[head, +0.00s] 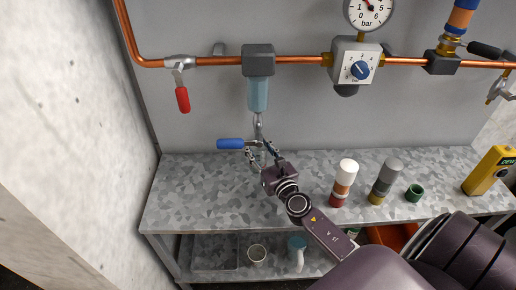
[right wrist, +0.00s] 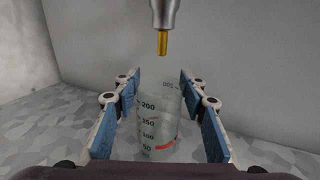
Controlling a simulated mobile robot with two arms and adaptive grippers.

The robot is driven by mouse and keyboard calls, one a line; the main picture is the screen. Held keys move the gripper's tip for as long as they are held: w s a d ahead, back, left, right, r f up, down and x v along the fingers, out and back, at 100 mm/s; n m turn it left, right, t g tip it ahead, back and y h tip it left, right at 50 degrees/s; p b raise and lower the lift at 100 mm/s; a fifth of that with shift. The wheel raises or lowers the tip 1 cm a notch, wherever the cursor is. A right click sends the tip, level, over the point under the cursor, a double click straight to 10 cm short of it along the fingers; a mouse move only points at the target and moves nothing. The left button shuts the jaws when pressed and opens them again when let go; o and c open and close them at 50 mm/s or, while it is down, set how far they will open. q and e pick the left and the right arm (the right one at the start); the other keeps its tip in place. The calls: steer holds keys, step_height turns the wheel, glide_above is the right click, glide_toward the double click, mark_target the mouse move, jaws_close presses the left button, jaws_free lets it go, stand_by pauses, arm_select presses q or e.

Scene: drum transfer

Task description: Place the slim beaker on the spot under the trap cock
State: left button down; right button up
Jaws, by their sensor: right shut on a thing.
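The slim beaker (right wrist: 158,122) is clear glass with black volume marks and a red mark, upright between the blue pads of my right gripper (right wrist: 160,110). In the head view my right gripper (head: 262,151) is shut on it over the back of the bench, and its fingers mostly hide the beaker. The trap cock (head: 258,124) with its blue lever (head: 230,143) hangs from the pipe just above. Its brass outlet (right wrist: 162,42) shows above and behind the beaker's rim in the right wrist view. The spot and the beaker's base are hidden. My left gripper is not in view.
The grey bench (head: 190,190) is clear on the left. A white-topped container (head: 343,180), a grey-topped one (head: 385,180), a green ring (head: 414,193) and a yellow device (head: 490,172) stand right of my arm. A red-handled valve (head: 182,98) hangs at left.

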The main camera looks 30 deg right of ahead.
steer(key=shift+f, duration=0.2)
steer(key=o, duration=1)
steer(key=shift+o, duration=0.2)
steer(key=shift+r, duration=0.1)
steer(key=s+a+b, duration=0.1)
steer(key=s+b, duration=0.1)
steer(key=s, duration=1)
steer(key=shift+a, duration=0.4)
steer(key=shift+r, duration=0.1)
